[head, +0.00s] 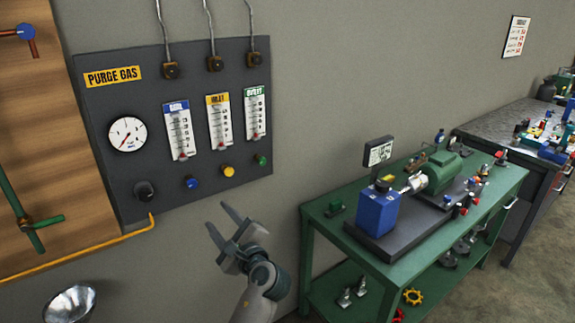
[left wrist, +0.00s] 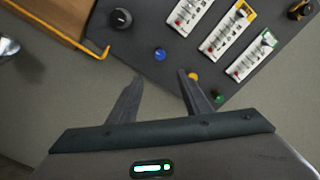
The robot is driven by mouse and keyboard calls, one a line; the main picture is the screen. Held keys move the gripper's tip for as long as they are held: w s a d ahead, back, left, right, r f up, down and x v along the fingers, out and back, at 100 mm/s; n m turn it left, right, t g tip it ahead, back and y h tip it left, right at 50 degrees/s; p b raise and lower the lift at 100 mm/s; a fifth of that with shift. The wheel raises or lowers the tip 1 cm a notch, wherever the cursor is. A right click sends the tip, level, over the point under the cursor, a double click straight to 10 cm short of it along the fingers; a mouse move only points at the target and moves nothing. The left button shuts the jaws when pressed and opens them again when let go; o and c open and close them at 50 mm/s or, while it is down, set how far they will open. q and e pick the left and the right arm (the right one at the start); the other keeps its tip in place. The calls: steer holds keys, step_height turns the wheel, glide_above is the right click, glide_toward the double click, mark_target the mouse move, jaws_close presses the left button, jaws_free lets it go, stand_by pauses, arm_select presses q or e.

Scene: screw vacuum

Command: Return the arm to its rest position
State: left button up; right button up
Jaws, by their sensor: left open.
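My left gripper (head: 236,222) is open and empty in the head view, raised in front of the wall below the dark purge gas panel (head: 100,178). In the left wrist view its two fingers (left wrist: 158,84) are spread apart with nothing between them. The panel (left wrist: 140,45) lies beyond the fingertips, with a black knob (left wrist: 121,19), a blue knob (left wrist: 160,54) and a yellow knob partly covered by the right finger. I cannot tell from these frames whether the fingers touch the panel. My right gripper is not in view.
A green workbench (head: 318,238) with a pump on a dark base stands to the right of my left gripper. A grey-topped table (head: 490,122) stands farther right. A shiny metal bowl-like object (head: 70,304) is at the lower left. Grey wall (head: 180,255) shows below the panel.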

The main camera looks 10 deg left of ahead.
arm_select(q)
step_height(320, 180, down, 15)
steer(key=w+d+h+b, duration=0.1)
steer(key=w+d+h, duration=0.1)
steer(key=h, duration=0.1)
steer(key=s+d+f+n+g+h+b, duration=0.15)
steer(key=s+f, duration=0.25)
steer(key=f, duration=0.8)
steer(key=s+d+f+g+h, duration=0.1)
steer(key=s+d+f+h, duration=0.2)
steer(key=f, duration=0.8)
steer(key=s+f+g+h+b, duration=0.15)
steer(key=s+f, duration=0.35)
steer(key=f, duration=0.7)
steer(key=s+d+f+n+g+h, duration=0.2)
steer(key=s+f+n+g+h, duration=0.3)
steer(key=s+f, duration=1.7)
steer(key=s+f+n+g+b, duration=0.1)
steer(key=s+f+n, duration=0.2)
steer(key=s, duration=1.1)
steer(key=s+f+n+b, duration=0.1)
steer(key=s+f+n, duration=0.3)
steer(key=s, duration=1)
steer(key=shift+a+n+g, duration=0.4)
steer(key=shift+n, duration=0.35)
